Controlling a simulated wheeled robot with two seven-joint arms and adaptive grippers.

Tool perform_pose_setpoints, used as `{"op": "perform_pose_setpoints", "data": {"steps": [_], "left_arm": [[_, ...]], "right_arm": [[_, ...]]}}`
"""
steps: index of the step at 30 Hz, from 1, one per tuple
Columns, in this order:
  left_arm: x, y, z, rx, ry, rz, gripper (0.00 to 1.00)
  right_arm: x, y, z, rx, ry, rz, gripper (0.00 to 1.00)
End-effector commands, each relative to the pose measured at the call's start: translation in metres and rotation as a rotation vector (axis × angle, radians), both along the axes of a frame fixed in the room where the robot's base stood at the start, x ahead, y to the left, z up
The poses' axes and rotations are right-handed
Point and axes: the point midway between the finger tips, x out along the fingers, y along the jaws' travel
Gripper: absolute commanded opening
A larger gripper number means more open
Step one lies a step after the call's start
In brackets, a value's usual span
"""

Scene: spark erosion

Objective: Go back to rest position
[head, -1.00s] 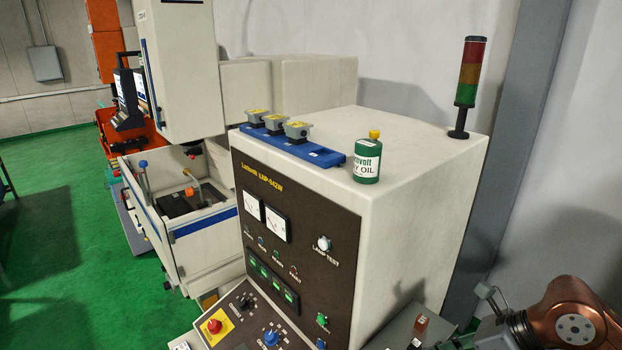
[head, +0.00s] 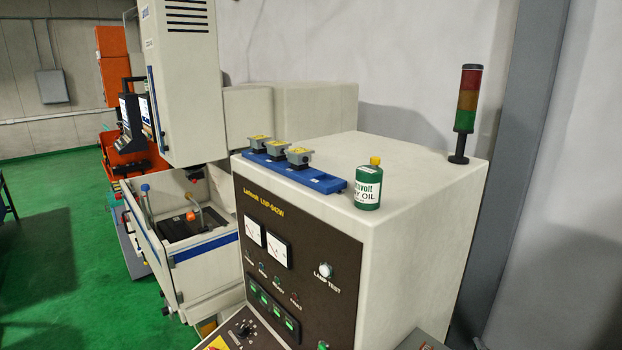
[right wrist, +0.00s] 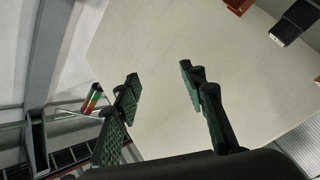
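My right gripper (right wrist: 158,85) shows in the right wrist view with its two dark green-padded fingers spread apart. Nothing is between the fingers. Behind them is a large pale flat surface. Neither gripper shows in the head view now, and my left gripper is in no frame.
The cream control cabinet (head: 408,240) fills the middle of the head view. On its top are a green oil can (head: 368,188), a blue rack (head: 320,182) with grey yellow-topped blocks, and a signal tower (head: 465,110). A grey column (head: 515,150) stands right. Green floor (head: 60,250) is open at left.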

Motion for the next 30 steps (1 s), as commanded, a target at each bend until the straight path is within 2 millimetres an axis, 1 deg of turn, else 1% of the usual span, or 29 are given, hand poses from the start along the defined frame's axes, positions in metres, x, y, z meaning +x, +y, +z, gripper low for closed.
{"op": "perform_pose_setpoints", "data": {"steps": [1,2,3,4,5,6,8,9,11,12,15,18,21,26,27,30], "left_arm": [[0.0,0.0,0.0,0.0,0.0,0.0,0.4],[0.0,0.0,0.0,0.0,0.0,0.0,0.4],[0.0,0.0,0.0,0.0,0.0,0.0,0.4],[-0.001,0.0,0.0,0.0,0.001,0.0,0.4],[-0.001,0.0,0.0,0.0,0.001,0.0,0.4],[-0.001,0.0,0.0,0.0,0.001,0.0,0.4],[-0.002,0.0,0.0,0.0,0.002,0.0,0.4],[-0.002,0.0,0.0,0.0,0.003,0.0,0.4],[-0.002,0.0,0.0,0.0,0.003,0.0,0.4],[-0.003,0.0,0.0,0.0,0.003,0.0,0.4],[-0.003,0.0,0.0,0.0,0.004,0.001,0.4],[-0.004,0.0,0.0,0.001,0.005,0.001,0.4],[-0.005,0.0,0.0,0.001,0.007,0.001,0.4],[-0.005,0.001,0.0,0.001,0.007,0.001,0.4],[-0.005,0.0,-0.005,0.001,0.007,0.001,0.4],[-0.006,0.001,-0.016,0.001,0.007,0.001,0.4]], "right_arm": [[-0.008,-0.013,-0.034,0.074,0.085,-0.057,0.39],[-0.013,-0.02,-0.054,0.116,0.137,-0.09,0.39],[-0.022,-0.028,-0.081,0.169,0.208,-0.134,0.39],[-0.03,-0.032,-0.1,0.207,0.259,-0.164,0.39],[-0.039,-0.036,-0.121,0.244,0.314,-0.194,0.39],[-0.051,-0.04,-0.147,0.291,0.384,-0.233,0.39],[-0.073,-0.042,-0.185,0.362,0.491,-0.287,0.39],[-0.089,-0.041,-0.208,0.405,0.56,-0.32,0.39],[-0.115,-0.038,-0.24,0.465,0.664,-0.365,0.39],[-0.131,-0.034,-0.259,0.5,0.727,-0.391,0.39],[-0.169,-0.023,-0.296,0.572,0.864,-0.441,0.39],[-0.201,-0.01,-0.322,0.627,0.977,-0.476,0.39],[-0.231,0.004,-0.341,0.676,1.077,-0.504,0.39],[-0.276,0.026,-0.364,0.741,1.223,-0.538,0.39],[-0.277,0.028,-0.377,0.744,1.241,-0.541,0.39],[-0.268,0.027,-0.416,0.737,1.249,-0.54,0.39]]}}
